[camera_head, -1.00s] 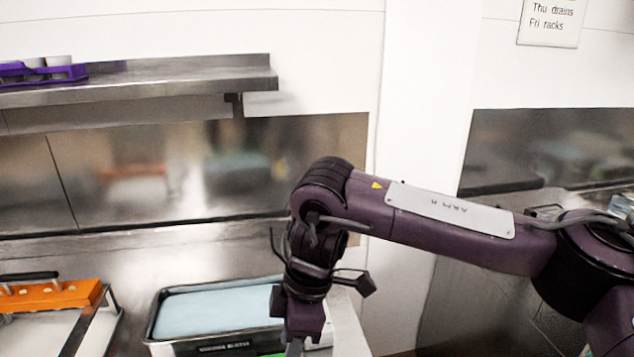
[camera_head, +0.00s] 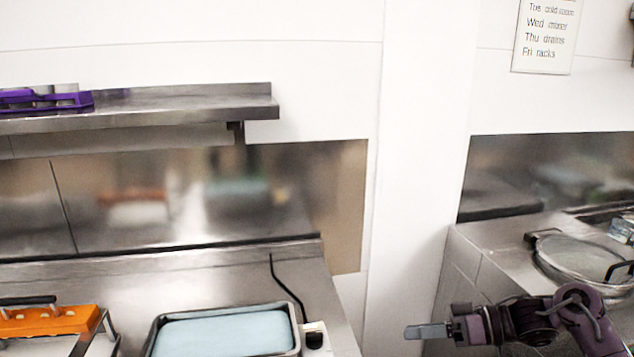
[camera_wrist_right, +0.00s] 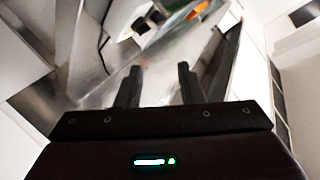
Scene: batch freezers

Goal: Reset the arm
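My right arm, dark purple, comes in at the lower right of the head view. Its gripper (camera_head: 425,331) points left, in front of the white wall column and the gap between the two counters. In the right wrist view the gripper (camera_wrist_right: 158,85) shows two dark fingers standing apart with nothing between them. It touches nothing that I can see. My left gripper is not in view.
A metal pan with pale blue contents (camera_head: 225,334) sits on the left counter, beside a white device with a black knob (camera_head: 315,338). An orange rack (camera_head: 50,322) stands farther left. A round glass lid (camera_head: 580,262) lies on the right counter. A purple tray (camera_head: 45,100) is on the shelf.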

